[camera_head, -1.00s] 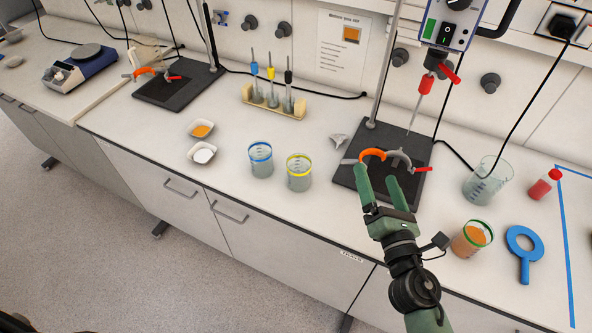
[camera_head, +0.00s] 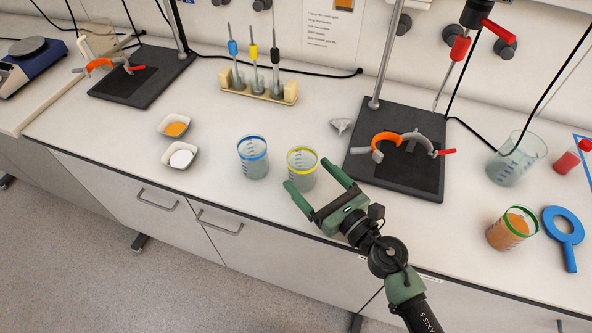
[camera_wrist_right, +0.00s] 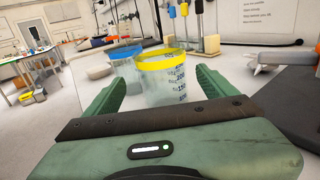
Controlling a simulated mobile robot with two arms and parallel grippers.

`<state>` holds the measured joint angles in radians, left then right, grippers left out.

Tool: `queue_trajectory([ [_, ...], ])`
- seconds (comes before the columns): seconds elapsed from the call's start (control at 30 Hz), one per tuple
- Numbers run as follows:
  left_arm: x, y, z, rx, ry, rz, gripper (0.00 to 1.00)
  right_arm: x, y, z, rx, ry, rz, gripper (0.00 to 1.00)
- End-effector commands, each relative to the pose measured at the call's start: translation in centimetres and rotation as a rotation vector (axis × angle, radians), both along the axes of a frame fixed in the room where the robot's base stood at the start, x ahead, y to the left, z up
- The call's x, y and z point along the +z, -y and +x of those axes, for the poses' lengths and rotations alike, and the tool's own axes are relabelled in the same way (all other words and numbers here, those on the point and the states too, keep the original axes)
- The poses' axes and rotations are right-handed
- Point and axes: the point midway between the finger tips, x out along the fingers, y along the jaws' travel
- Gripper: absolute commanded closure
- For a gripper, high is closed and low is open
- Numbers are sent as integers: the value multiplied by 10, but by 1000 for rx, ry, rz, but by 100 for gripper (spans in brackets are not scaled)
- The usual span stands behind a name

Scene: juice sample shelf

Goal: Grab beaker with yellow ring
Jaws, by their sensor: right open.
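The beaker with the yellow ring (camera_head: 302,168) stands upright on the white bench, near its front edge. It is clear and looks empty. It also shows in the right wrist view (camera_wrist_right: 168,82), between the two fingers. My right gripper (camera_head: 318,178) is open and empty, its green fingers spread on either side of the yellow-ringed beaker's near side. I cannot tell whether a finger touches the glass. In the right wrist view the gripper (camera_wrist_right: 160,92) has a finger at each side of the beaker. My left gripper is not in view.
A blue-ringed beaker (camera_head: 253,160) stands close on the left. Two small dishes (camera_head: 176,127) (camera_head: 181,156) lie farther left. A rack (camera_head: 258,92) stands behind. A black stand base (camera_head: 398,178), an orange-filled green-ringed beaker (camera_head: 512,230) and a blue magnifier-shaped object (camera_head: 563,228) are on the right.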

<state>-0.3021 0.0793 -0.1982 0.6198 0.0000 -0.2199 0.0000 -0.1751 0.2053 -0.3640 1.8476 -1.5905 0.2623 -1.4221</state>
Motion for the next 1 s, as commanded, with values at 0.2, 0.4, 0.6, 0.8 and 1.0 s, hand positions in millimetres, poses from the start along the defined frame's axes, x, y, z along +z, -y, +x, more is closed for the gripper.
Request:
queue_trajectory([
  [0.2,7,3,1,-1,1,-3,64,3,-14,19,-1,1,2,14],
  [0.4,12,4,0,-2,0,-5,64,3,-29,42,-2,0,5,14],
  [0.6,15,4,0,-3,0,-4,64,0,-42,61,-2,0,2,14],
  [0.8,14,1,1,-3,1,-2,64,0,-44,63,-1,0,1,14],
  [1.0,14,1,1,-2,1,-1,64,0,-44,62,-1,-1,1,50],
])
